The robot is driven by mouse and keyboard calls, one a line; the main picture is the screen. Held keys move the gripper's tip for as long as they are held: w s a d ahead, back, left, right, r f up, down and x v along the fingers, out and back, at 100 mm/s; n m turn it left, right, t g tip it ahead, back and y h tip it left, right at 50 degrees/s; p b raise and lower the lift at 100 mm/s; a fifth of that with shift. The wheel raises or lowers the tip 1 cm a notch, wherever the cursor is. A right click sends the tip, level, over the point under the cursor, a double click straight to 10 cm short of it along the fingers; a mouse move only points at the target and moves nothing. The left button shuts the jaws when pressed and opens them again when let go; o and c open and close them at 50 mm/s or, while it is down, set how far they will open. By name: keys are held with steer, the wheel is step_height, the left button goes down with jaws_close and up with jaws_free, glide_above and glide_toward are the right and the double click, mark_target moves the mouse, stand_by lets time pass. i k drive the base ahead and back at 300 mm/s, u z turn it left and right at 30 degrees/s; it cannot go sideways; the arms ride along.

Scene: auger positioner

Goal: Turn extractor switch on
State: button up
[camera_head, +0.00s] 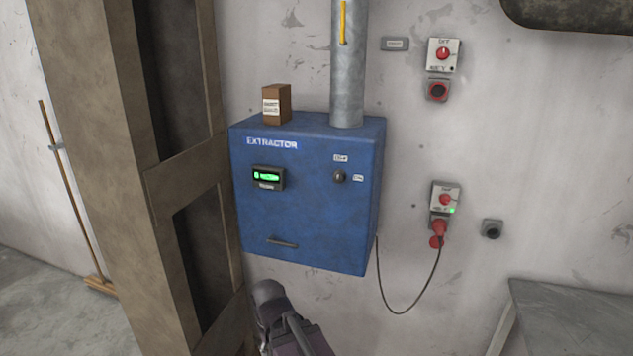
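The extractor is a blue wall-mounted box (308,215) with an EXTRACTOR label. Its switch is a small dark round knob (339,177) on the right part of the front face. One small label sits above the knob and another to its right, apparently OFF and ON. The knob's pointing direction is too small to tell. A green-lit display (267,177) sits on the left of the same face. Part of my arm shows at the bottom, below the box and apart from it. I cannot make out any gripper fingers there.
A brown carton (277,104) and a grey pipe (347,65) stand on top of the box. A cable hangs from a red plug (439,229) at a wall socket on the right. A beige steel column (120,130) stands left. The space before the knob is clear.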

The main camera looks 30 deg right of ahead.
mark_target(339, 176)
steer(key=u, duration=0.65)
steer(key=k, duration=1.3)
steer(key=z, duration=0.95)
steer(key=i, duration=0.8)
steer(key=u, duration=0.1)
